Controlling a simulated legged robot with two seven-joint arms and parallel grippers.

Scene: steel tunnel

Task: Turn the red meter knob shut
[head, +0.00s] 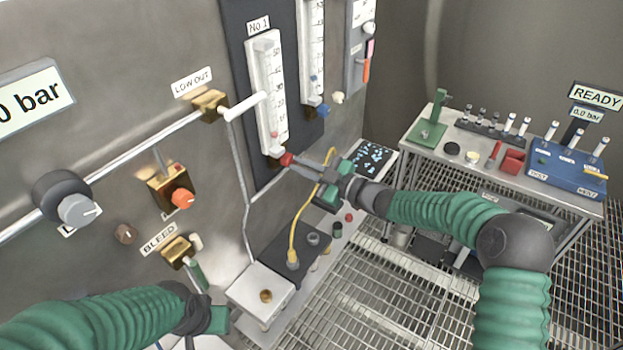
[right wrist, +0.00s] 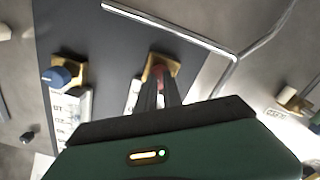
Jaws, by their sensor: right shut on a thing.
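The red meter knob (head: 286,159) sits at the foot of the No 1 flow meter (head: 266,90) on the steel wall panel. My right gripper (head: 291,161) reaches it from the right, and its narrow fingers are shut on the knob. In the right wrist view the red knob (right wrist: 163,67) shows on its brass block just beyond the fingertips of my right gripper (right wrist: 160,85), partly hidden by them. My left gripper (head: 215,319) is low at the left, below the bleed valve, and its fingers cannot be made out.
A blue knob (head: 322,110) is on the neighbouring meter. An orange knob (head: 182,198) and a grey knob (head: 77,210) are on the left panel. A yellow hose (head: 297,220) hangs by the right gripper. A bench (head: 420,145) with several items stands right, above grating.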

